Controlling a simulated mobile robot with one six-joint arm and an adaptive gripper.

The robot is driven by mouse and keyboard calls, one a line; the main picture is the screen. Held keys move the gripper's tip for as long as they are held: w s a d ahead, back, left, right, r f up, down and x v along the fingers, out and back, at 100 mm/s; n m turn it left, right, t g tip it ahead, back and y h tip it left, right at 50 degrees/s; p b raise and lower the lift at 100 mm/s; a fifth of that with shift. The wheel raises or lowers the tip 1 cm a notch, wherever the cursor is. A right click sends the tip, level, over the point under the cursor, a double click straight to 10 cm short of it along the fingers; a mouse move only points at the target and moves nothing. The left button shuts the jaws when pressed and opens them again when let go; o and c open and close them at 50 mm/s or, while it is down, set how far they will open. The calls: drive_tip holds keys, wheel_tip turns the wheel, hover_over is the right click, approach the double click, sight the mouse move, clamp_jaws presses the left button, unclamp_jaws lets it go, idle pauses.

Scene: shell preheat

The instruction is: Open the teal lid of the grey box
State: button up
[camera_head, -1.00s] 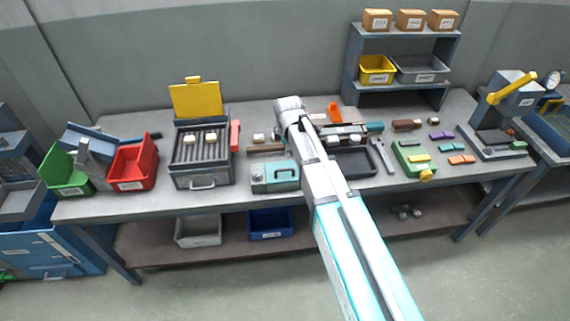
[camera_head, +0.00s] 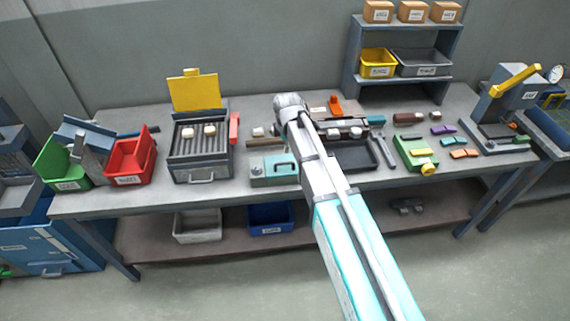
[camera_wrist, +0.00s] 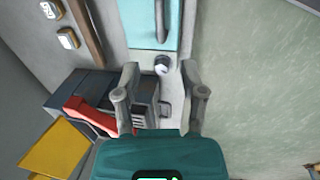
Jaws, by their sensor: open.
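The small grey box (camera_head: 258,181) stands at the front of the bench, with its teal lid (camera_head: 262,164) shut and a dark handle on top. The lid (camera_wrist: 141,28) and its handle (camera_wrist: 162,20) also show at the top of the wrist view. In the head view my arm hides the box's right end and the fingers cannot be made out.
Left of the box is a grey heater (camera_head: 186,170) with a raised yellow lid (camera_head: 196,91) and a red part (camera_head: 234,128) at its side. A red bin (camera_head: 130,162) stands farther left. A dark tray (camera_head: 352,155) lies right of my arm.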

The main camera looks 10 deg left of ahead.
sight(285, 163)
drive_tip(key=shift+w+a+f+b, duration=0.1)
drive_tip(key=shift+w+f+b, duration=0.25)
drive_tip(key=shift+f+b, duration=1.45)
drive_tip(key=shift+w+a+f+b, duration=0.1)
drive_tip(key=shift+w+f+b, duration=0.3)
drive_tip(key=shift+f+b, duration=1.4)
drive_tip(key=shift+w+a+f+b, duration=0.1)
drive_tip(key=shift+w+f+b, duration=0.25)
drive_tip(key=shift+f+b, duration=1.45)
drive_tip(key=shift+f, duration=0.15)
clamp_jaws()
